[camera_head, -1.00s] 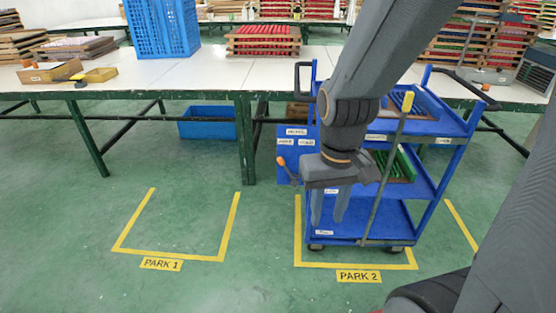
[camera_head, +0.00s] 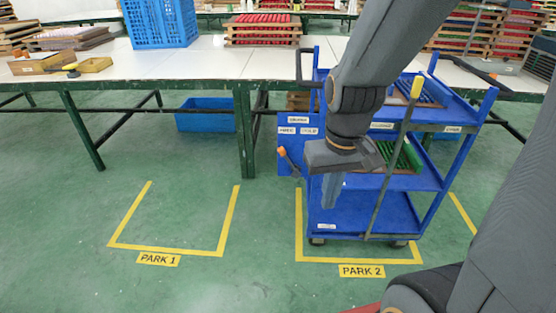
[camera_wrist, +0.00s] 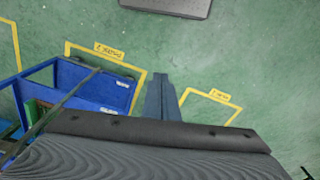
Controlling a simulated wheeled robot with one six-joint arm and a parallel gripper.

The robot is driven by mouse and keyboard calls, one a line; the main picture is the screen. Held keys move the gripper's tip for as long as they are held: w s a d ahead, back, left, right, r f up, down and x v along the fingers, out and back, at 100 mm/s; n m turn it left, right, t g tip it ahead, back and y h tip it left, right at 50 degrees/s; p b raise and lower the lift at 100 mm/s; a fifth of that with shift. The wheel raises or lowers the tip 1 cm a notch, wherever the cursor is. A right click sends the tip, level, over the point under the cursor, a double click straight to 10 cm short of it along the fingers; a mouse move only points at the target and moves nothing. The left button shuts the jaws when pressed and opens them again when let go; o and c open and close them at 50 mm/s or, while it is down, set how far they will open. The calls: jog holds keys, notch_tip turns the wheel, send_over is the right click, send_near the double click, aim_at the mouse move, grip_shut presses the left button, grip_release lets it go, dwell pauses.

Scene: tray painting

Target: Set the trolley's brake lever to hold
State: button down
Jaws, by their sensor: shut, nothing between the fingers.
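The blue trolley (camera_head: 345,222) stands in the right floor bay; in the wrist view its deck (camera_wrist: 105,92) is at the left. On its left side is a blue panel (camera_head: 284,165) with small labels, too blurred to read surely. A short brake lever with an orange tip (camera_head: 281,152) leans up and left on this panel, below the left small label. My gripper (camera_head: 329,205) points down in front of the trolley, right of the orange tip and apart from it. Its fingers are together and empty; they also show in the wrist view (camera_wrist: 162,80).
A long grey bar with a yellow top (camera_head: 416,88) slants across the trolley's front. Trays (camera_head: 402,160) lie on its shelves. A long white-topped table (camera_head: 200,65) stands behind. The marked PARK 1 bay (camera_head: 175,215) at the left is empty floor.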

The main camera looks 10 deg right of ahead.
aim_at(288, 159)
jog(key=w+a+f+n+t+h+b, duration=0.1)
jog(key=w+a+f+n+t+b, duration=0.2)
jog(key=w, duration=0.7)
jog(key=w+a+f+n+t+b, duration=0.1)
jog(key=w+a+f+n+t, duration=0.2)
jog(key=w+f, duration=0.45)
jog(key=w+a+f+n+t+h+b, duration=0.1)
jog(key=w+a+f+n+t+b, duration=0.2)
jog(key=w, duration=0.9)
jog(key=a+f+n+t+h+b, duration=0.3)
jog(key=a+f+n+t+h, duration=0.1)
jog(key=f+n+t+h, duration=0.3)
jog(key=shift+w+f+n+b, duration=0.2)
jog(key=shift+w+n+b, duration=0.15)
jog(key=shift+n, duration=0.85)
jog(key=shift+w, duration=0.1)
jog(key=w+d+r, duration=0.3)
jog(key=w+d, duration=0.4)
jog(key=d, duration=0.1)
jog(key=shift+w, duration=0.4)
